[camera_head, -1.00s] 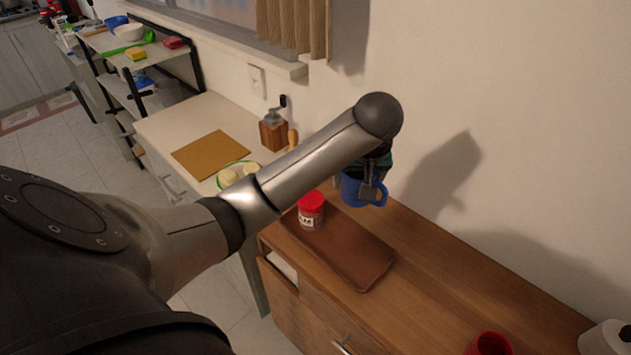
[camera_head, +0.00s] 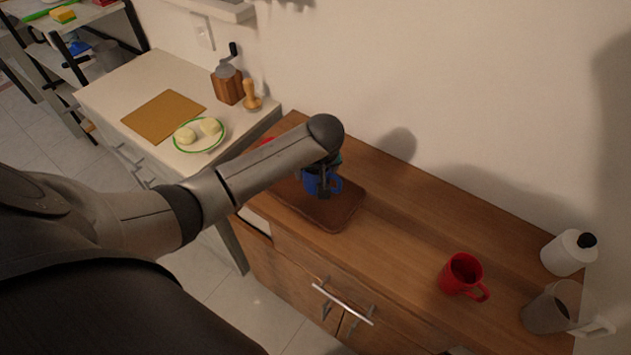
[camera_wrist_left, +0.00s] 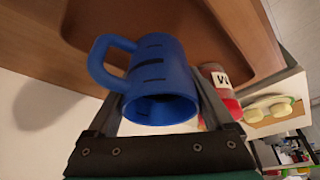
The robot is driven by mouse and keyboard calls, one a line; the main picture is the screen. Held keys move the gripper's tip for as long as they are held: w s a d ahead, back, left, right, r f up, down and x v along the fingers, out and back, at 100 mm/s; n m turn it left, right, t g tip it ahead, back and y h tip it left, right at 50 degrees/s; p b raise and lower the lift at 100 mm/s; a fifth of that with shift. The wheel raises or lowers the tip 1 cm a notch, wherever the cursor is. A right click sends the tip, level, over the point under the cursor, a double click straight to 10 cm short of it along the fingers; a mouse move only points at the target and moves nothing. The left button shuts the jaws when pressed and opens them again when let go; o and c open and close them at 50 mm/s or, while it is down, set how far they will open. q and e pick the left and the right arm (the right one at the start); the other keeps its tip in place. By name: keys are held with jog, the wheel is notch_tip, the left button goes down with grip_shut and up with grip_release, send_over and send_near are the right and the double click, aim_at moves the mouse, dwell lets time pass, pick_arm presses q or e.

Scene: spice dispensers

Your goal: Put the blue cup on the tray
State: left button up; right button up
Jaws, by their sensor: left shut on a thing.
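The blue cup (camera_head: 313,184) is held by my left gripper (camera_head: 323,186), which points down over the brown tray (camera_head: 335,214) on the wooden cabinet. In the left wrist view, the blue cup (camera_wrist_left: 162,82) sits between the two fingers of my left gripper (camera_wrist_left: 163,100), with its handle to the left and its mouth towards the camera. The tray (camera_wrist_left: 170,22) lies beyond it. I cannot tell whether the cup touches the tray. My right gripper is out of view.
A jar with a red lid (camera_wrist_left: 222,88) stands beside the cup, mostly hidden behind my arm in the head view. A red mug (camera_head: 462,274), a white bottle (camera_head: 568,252) and a grey container (camera_head: 550,308) stand at the right. The cabinet top between tray and mug is clear.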

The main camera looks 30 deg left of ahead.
aim_at(315, 181)
pick_arm(q)
jog(key=shift+f+b, duration=0.35)
jog(key=shift+f, duration=1.45)
jog(key=shift+f, duration=0.15)
jog(key=o, duration=1.6)
jog(key=shift+c, duration=0.2)
jog(key=shift+r, duration=0.2)
jog(key=p+v, duration=0.2)
jog(key=v, duration=0.8)
jog(key=shift+r+p, duration=0.2)
jog(key=shift+p, duration=0.2)
jog(key=shift+s+d+r, duration=0.2)
jog(key=shift+s+r, duration=0.15)
jog(key=shift+r, duration=0.3)
